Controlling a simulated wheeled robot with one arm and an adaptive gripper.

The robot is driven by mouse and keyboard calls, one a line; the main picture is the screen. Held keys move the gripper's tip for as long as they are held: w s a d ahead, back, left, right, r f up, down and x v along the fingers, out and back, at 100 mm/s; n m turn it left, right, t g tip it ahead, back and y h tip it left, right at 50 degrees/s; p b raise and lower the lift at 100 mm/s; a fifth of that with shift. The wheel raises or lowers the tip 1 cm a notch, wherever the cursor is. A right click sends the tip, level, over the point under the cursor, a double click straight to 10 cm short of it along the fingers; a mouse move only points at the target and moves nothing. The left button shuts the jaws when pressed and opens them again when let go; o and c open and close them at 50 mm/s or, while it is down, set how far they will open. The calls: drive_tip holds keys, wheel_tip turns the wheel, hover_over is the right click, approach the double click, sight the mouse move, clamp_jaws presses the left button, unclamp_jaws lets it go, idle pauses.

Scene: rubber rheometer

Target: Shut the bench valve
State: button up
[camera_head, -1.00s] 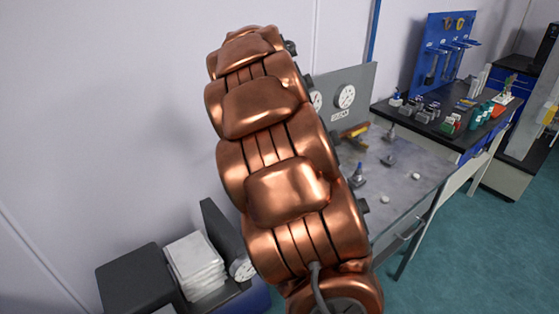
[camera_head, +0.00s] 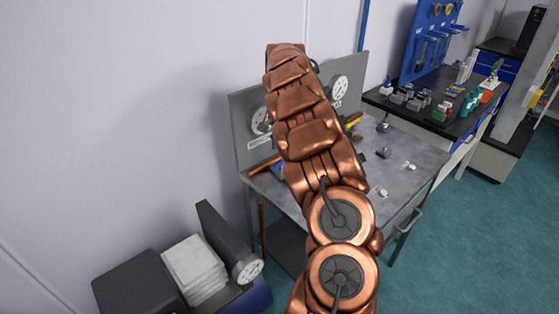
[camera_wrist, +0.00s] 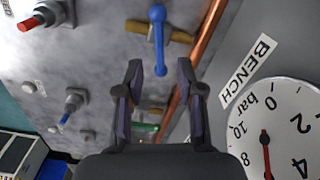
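In the wrist view, a brass valve body (camera_wrist: 178,35) carries a blue lever (camera_wrist: 158,42) that lies across it. A copper pipe (camera_wrist: 205,48) runs beside it. A "BENCH" label (camera_wrist: 248,70) and a white bar gauge (camera_wrist: 275,135) are on the grey panel to the right. My gripper (camera_wrist: 160,68) is open, and the lever's lower end appears between its fingertips. I see no clear contact. In the head view my arm hides the gripper; a bit of blue (camera_head: 278,170) shows left of it by the copper pipe (camera_head: 263,165).
The grey bench top (camera_head: 425,160) holds several small fittings (camera_head: 384,153). The wrist view also shows a red-handled fitting (camera_wrist: 32,22), a blue-tipped one (camera_wrist: 72,103) and a green piece (camera_wrist: 145,127). A gauge panel (camera_head: 240,115) stands behind. White stacked sheets (camera_head: 195,265) lie at lower left.

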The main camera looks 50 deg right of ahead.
sight(281, 161)
drive_tip(key=shift+f+p, duration=1.05)
drive_tip(key=shift+f, duration=2.55)
clamp_jaws()
